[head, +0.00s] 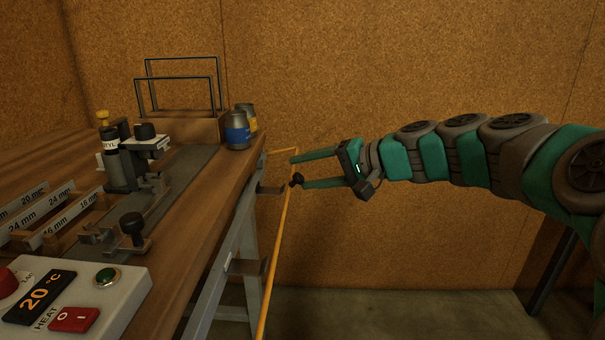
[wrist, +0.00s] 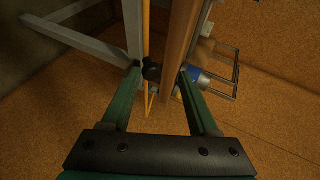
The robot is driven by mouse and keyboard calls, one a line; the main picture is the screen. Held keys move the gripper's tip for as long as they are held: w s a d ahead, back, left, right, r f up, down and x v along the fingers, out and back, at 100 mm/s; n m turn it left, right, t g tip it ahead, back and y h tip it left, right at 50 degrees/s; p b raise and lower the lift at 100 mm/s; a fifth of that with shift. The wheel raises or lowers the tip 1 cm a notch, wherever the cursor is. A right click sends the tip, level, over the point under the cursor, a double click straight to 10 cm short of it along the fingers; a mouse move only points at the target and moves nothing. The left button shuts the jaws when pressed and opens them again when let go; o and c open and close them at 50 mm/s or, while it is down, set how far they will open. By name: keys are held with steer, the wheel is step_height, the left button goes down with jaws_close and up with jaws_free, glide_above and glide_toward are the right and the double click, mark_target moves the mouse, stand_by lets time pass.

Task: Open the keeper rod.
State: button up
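A thin orange-yellow rod (head: 279,243), which I take to be the keeper rod, runs along the right side of the workbench, with a short bar at its far end. A black knob (head: 297,179) shows by the rod near that end. My gripper (head: 297,172) reaches in from the right, its fingers spread and the knob close to the lower fingertip. In the wrist view the rod (wrist: 147,28) passes just beyond the fingertips. The knob (wrist: 152,72) lies between them, nearer the left finger (wrist: 124,98). I cannot tell whether a finger touches it.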

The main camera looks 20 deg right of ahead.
steer(key=shift+s+d+r, duration=0.85)
steer(key=shift+s+r, duration=0.05)
steer(key=v, duration=0.7)
steer(key=shift+s+d+b, duration=0.25)
steer(key=shift+b, duration=0.15)
steer(key=shift+r, duration=0.15)
